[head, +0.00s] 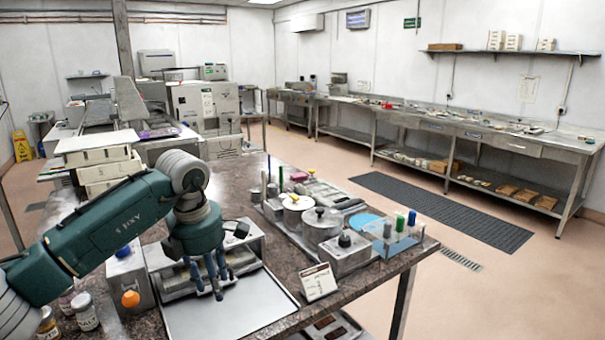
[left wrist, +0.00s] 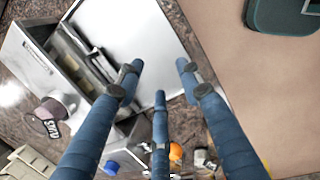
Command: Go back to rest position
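My left gripper (head: 207,282) hangs fingers down over the near part of the bench, above the inner edge of a bare metal tray (head: 235,310) and in front of a metal device. In the left wrist view my left gripper (left wrist: 159,76) has its blue fingers spread apart with nothing between them. The tray (left wrist: 135,35) and the open-fronted device (left wrist: 65,60) with a round dark knob lie below the fingers. My right gripper does not show in either view.
A box with an orange knob (head: 130,298) and several jars (head: 84,310) stand left of the gripper. A rack of pots and tools (head: 320,225) and a small sign card (head: 318,282) stand right. Open floor (head: 500,290) lies beyond the bench edge.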

